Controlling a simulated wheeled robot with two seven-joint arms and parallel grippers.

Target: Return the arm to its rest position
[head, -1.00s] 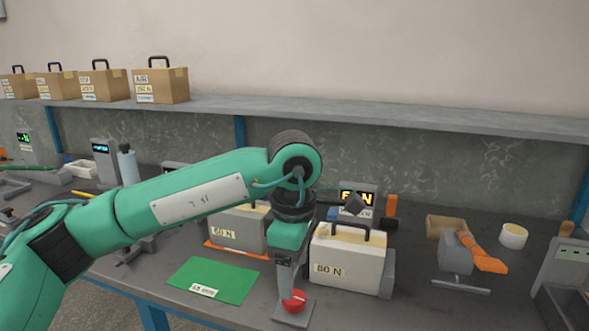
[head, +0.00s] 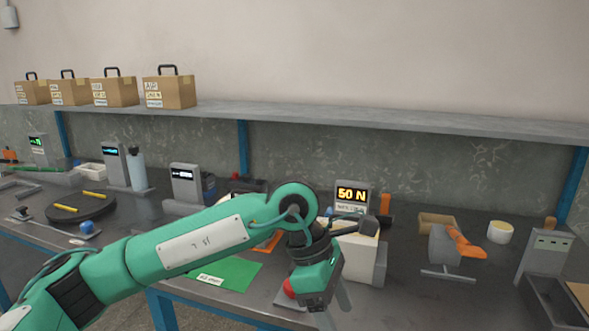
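My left arm (head: 205,243) is green and comes in from the lower left across the bench front. Its gripper (head: 335,306) hangs at the bench's front edge, in front of the white case (head: 358,257). Its two grey fingers look apart, with nothing seen between them. The wrist and forearm hide much of the case and the things behind them. A red knob (head: 289,288) shows just left of the gripper. My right gripper is not in view.
A green mat (head: 238,272) lies left of the gripper, partly behind the arm. A display reading 50 N (head: 351,195) stands behind the case. A grey clamp with an orange handle (head: 465,243) is to the right. Cardboard boxes (head: 169,91) stand on the shelf.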

